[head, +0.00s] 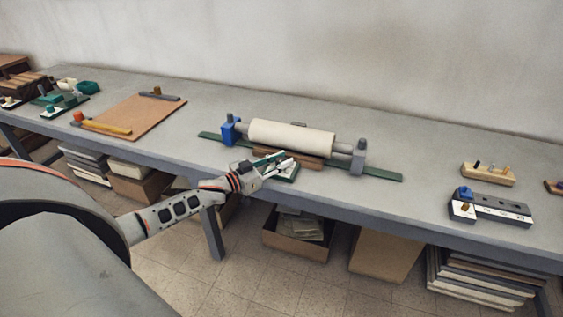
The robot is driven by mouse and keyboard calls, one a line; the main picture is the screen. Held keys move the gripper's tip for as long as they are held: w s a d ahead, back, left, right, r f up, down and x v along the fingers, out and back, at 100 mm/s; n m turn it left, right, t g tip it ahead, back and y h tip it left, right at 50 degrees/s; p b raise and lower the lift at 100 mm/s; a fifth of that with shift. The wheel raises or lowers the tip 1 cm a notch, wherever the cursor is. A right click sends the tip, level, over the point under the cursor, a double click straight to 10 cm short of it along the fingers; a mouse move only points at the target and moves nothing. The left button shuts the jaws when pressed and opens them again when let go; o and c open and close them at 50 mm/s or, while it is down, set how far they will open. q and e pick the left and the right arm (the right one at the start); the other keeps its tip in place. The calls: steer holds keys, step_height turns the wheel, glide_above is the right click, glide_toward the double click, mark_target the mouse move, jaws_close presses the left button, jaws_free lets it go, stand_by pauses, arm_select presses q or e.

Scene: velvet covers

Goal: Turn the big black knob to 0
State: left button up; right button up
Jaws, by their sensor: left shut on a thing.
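My left gripper (275,162) reaches in from the left to the front edge of the bench. It is shut at a small green-and-white panel (291,174) in front of a roller. The big black knob cannot be made out; the fingers cover the spot on the panel where they hold. The knob's pointer and the 0 mark cannot be read from here. My right gripper is not in view.
The cream roller (290,137) stands close behind my left gripper, between a blue end block (228,131) and a grey one (357,158). A brown board (135,113) lies to the left. A black-and-white device (490,209) stands to the right, with bare bench between.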

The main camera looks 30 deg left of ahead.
arm_select(q)
steer(key=shift+r, duration=0.1)
steer(key=o, duration=1.1)
